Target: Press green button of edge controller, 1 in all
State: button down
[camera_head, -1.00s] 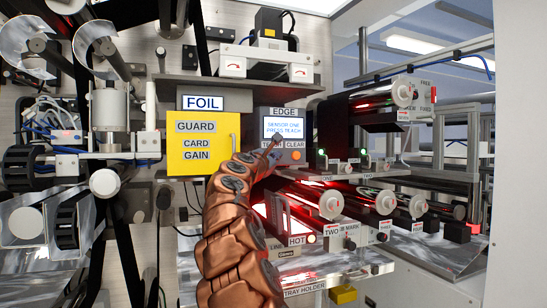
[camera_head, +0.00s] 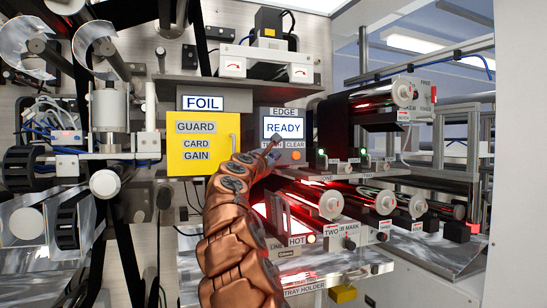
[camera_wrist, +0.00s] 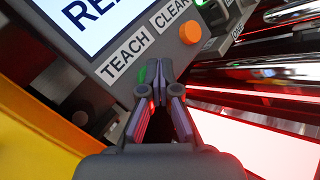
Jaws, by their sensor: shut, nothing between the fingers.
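The edge controller (camera_head: 307,127) is a grey box under an EDGE label, and its screen (camera_head: 283,128) reads READY. In the wrist view the screen (camera_wrist: 90,15) is cut off at the top. The green button (camera_wrist: 142,76) shows beside the TEACH label, partly hidden by my fingertips. My gripper (camera_wrist: 160,66) is shut and empty, its tips at the green button's right side as seen there. I cannot tell whether they touch it. In the head view my gripper (camera_head: 274,141) is in front of the controller's lower part and hides the green button.
An orange button (camera_wrist: 190,33) sits beside the CLEAR label (camera_wrist: 168,15) on the same panel. The yellow guard box (camera_head: 203,160) is just left of the controller. Glowing red rollers (camera_head: 330,204) lie below right. A grey shelf (camera_head: 235,87) is above.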

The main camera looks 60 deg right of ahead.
jog(key=shift+s+a, duration=0.1)
jog(key=shift+s+a+b, duration=0.3)
jog(key=shift+s+a, duration=0.05)
jog(key=shift+s, duration=0.2)
dwell(0.3)
jog(key=s+a, duration=0.1)
jog(key=s+a+b, duration=0.1)
jog(key=s, duration=0.2)
jog(key=shift+s+a, duration=0.1)
jog(key=shift+a, duration=0.3)
dwell(0.7)
